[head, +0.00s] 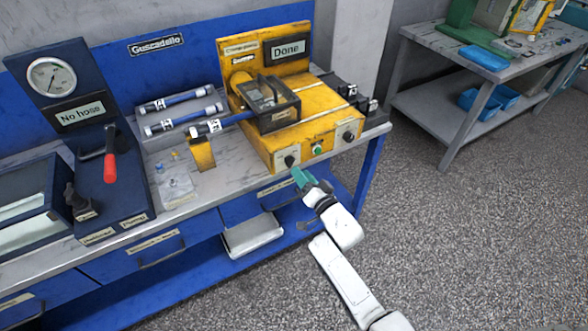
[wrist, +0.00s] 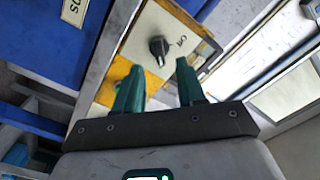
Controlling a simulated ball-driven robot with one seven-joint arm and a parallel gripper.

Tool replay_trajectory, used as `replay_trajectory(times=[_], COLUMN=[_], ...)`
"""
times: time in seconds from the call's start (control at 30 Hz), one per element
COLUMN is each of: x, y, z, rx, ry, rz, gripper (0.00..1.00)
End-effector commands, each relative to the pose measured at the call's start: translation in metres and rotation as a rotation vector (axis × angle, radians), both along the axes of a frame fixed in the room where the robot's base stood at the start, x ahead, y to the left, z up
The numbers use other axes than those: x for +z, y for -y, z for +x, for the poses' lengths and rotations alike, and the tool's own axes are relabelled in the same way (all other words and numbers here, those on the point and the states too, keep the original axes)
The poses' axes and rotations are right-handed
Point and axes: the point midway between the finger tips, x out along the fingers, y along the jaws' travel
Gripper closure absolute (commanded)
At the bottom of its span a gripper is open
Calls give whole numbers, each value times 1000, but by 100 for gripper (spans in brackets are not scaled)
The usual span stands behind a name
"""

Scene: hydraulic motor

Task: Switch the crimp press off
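The yellow crimp press (head: 285,148) stands on the bench's right end, its sign (head: 289,50) reading "Done". Its front has a black left knob (head: 289,160), a green button (head: 318,149) and a black right knob (head: 348,137). My gripper (head: 300,176) is just in front of the left knob. In the wrist view, its two green fingers (wrist: 158,70) are apart and empty. A black knob (wrist: 158,48) on a pale plate shows beyond the gap, apparently not held.
A hose (head: 222,123) runs into the press from the left, with two more hoses (head: 180,108) behind. A gauge panel (head: 75,110) reading "No hose" stands farther left. The floor at right is clear.

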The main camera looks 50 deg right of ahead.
Motion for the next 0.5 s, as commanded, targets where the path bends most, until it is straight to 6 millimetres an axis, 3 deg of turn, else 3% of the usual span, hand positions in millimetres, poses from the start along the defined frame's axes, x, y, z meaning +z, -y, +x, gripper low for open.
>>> replay_trajectory(times=[0.2, 0.5], x=[0, 0], y=[8, 11], z=[31, 43], rx=[3, 1], ry=[0, -1], rz=[0, 0], gripper=[61, 61])
